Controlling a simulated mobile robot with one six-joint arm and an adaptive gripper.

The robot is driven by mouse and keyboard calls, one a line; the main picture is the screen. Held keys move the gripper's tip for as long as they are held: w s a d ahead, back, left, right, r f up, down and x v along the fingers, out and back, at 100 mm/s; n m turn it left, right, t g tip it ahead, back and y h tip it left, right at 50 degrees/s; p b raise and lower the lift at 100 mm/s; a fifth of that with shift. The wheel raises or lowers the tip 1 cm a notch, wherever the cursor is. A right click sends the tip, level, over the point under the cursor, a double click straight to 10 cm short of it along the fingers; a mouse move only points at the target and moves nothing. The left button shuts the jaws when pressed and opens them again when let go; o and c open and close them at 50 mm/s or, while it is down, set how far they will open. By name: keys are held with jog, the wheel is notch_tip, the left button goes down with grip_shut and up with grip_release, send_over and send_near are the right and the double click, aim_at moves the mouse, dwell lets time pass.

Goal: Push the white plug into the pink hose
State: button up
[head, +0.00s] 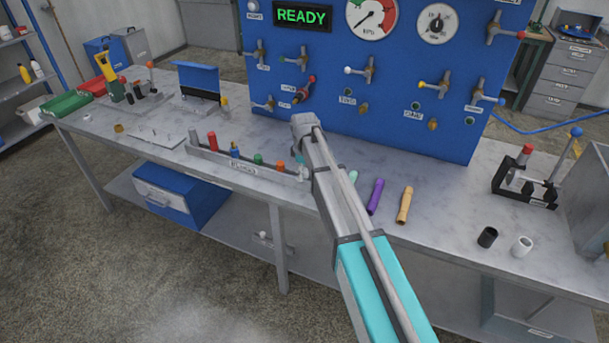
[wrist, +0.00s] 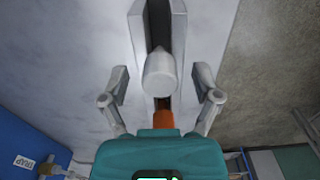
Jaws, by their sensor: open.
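The white plug (wrist: 159,75) stands in the slot of the grey rack (wrist: 180,40) in the wrist view. My gripper (wrist: 161,85) is open above the rack, with one finger on each side of the plug and a gap on both sides. In the head view my gripper (head: 303,165) is at the right end of the rack (head: 225,165), and my arm hides part of this area. I cannot make out a pink hose in either view.
An orange plug (wrist: 163,119) is beside the white one; red, blue and green plugs stand further left in the rack. Purple (head: 375,196) and tan (head: 404,205) pieces lie right of my arm. A blue valve panel (head: 400,100) rises behind.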

jog(key=shift+c, duration=0.3)
jog(key=c, duration=1.1)
jog(key=shift+o, duration=0.2)
jog(key=shift+r, duration=0.15)
notch_tip(320, 180, up, 3)
jog(key=p, duration=0.3)
jog(key=s+d+r+p, duration=0.3)
jog(key=s+r+p, duration=0.6)
jog(key=s, duration=0.4)
jog(key=shift+s+d+r+p, duration=0.25)
jog(key=shift+s+r+p, duration=0.1)
jog(key=shift+p, duration=0.2)
